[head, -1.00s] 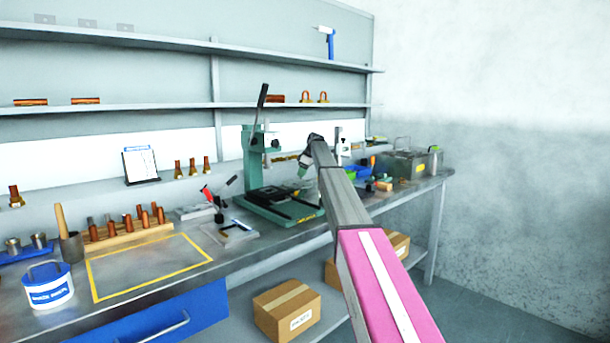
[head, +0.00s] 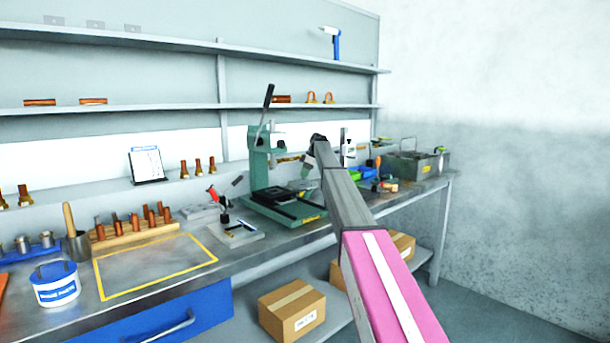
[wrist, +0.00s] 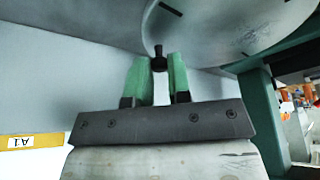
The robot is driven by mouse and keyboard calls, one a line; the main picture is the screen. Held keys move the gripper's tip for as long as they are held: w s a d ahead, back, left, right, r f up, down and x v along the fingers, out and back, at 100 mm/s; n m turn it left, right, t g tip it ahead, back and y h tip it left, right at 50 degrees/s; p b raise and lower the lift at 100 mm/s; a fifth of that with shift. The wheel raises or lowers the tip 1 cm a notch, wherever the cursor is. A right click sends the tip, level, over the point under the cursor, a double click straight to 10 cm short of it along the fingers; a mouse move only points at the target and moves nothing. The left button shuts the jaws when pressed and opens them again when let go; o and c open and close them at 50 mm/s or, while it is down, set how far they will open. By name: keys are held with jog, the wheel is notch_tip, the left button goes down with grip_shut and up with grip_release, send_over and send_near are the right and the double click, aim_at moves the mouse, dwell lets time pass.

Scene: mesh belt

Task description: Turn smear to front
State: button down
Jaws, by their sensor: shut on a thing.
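My gripper (wrist: 159,75), with two green fingers, is shut on a small black knob (wrist: 159,61) in the wrist view. The knob sits at the near edge of a round grey disc (wrist: 232,22), which carries dark marks. I cannot tell whether any mark is the smear. The green press (head: 257,150) stands on the bench, with its column (wrist: 256,110) right of the fingers in the wrist view. In the head view my gripper (head: 307,170) is beside the press, partly hidden by my arm; the knob and disc cannot be made out there.
Left of the press are a small fixture (head: 230,228), a wooden rack of copper pieces (head: 135,234) and a yellow-outlined area of bare bench (head: 155,268). A white tub (head: 55,285) stands farther left. A metal bath (head: 412,165) is at the right end.

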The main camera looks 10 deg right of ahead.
jog(key=c, duration=1.1)
grip_release()
jog(key=shift+o, duration=0.2)
jog(key=shift+r, duration=0.1)
jog(key=v, duration=1)
jog(key=shift+r, duration=0.35)
